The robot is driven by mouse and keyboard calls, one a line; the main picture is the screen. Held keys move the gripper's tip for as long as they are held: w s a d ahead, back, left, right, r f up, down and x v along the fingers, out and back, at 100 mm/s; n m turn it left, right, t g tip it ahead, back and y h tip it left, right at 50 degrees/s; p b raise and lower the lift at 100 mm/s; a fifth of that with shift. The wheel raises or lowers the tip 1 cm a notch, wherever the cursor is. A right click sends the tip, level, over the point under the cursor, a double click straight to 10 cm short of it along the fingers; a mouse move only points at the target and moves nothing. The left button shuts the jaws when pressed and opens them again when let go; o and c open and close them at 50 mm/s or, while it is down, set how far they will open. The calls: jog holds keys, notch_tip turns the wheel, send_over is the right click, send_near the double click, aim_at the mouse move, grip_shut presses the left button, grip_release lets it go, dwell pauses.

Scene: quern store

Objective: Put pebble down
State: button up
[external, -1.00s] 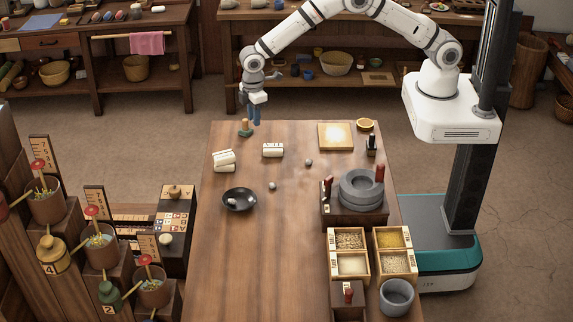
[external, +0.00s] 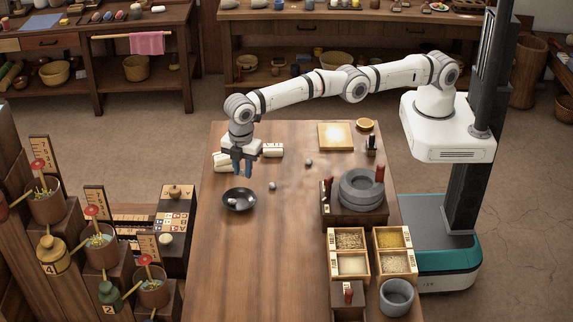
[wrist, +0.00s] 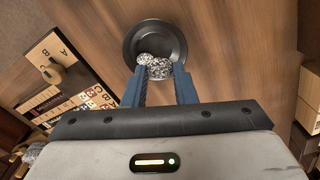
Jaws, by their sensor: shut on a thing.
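My gripper (external: 243,172), with blue fingers, points down just above and behind the dark bowl (external: 239,208). In the wrist view, my gripper (wrist: 161,72) is shut on a speckled grey pebble (wrist: 160,69) between its fingertips. The bowl (wrist: 133,43) lies beyond the fingertips there. A second speckled pebble (wrist: 144,58) lies in the bowl; it shows as a pale lump in the external view (external: 233,201). The held pebble cannot be made out in the external view. Two other pebbles lie on the table, one right of the bowl (external: 272,186) and one farther back (external: 308,162).
White blocks (external: 221,163) stand behind my gripper, partly hidden, with another (external: 273,150) to the right. A stone quern (external: 361,190) and grain boxes (external: 351,264) fill the table's right side. The table's front middle (external: 255,265) is clear.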

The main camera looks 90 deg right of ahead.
jog(key=b, duration=0.2)
send_over(245, 201)
notch_tip(245, 201, down, 5)
jog(key=shift+a+r, duration=0.1)
notch_tip(245, 201, down, 5)
jog(key=shift+r+p, duration=0.1)
jog(key=shift+p, duration=0.35)
jog(key=o, duration=0.7)
jog(key=shift+c, duration=0.2)
notch_tip(245, 201, up, 12)
jog(key=p, duration=0.3)
